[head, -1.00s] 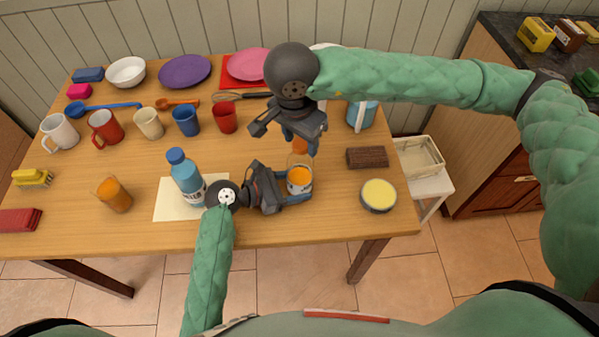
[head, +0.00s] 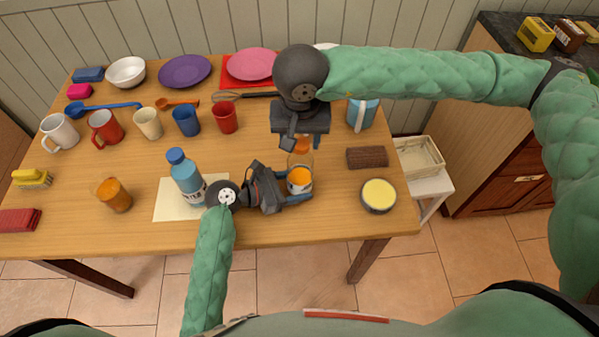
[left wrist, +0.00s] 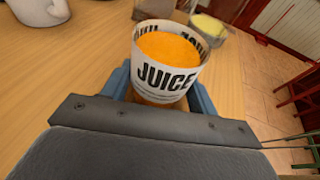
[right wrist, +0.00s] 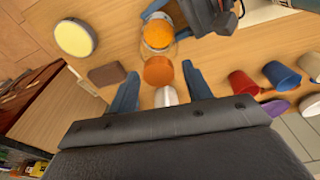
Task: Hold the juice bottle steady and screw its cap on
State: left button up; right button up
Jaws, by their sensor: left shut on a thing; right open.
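The juice bottle (head: 299,183) stands near the table's front edge, with orange contents and a white JUICE label. My left gripper (head: 296,194) is shut around it; the left wrist view shows the bottle (left wrist: 167,75) between the blue fingers. The orange cap (head: 303,145) shows just behind the bottle, partly hidden by my right gripper (head: 293,143). My right gripper is open and points down above the cap. In the right wrist view the cap (right wrist: 158,71) lies between the fingertip lines, beside the bottle (right wrist: 157,36). I cannot tell whether a finger touches it.
A blue water bottle (head: 186,178) stands on a paper sheet (head: 165,205) left of my left gripper. A brown block (head: 367,158) and a round yellow-topped tub (head: 378,195) sit to the right. Cups, including a red one (head: 224,117), line the back left.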

jog(key=n, duration=0.5)
jog(key=shift+n+y, duration=0.4)
jog(key=shift+n+g+y, duration=0.3)
jog(key=shift+n, duration=2.7)
jog(key=c, duration=0.9)
jog(key=m, duration=0.4)
jog(key=shift+s, duration=0.1)
jog(key=shift+c, duration=0.2)
jog(key=m+h, duration=0.1)
jog(key=m, duration=0.8)
jog(key=shift+m+h, duration=0.3)
jog(key=shift+m, duration=0.1)
jog(key=m, duration=0.4)
jog(key=shift+m, duration=0.3)
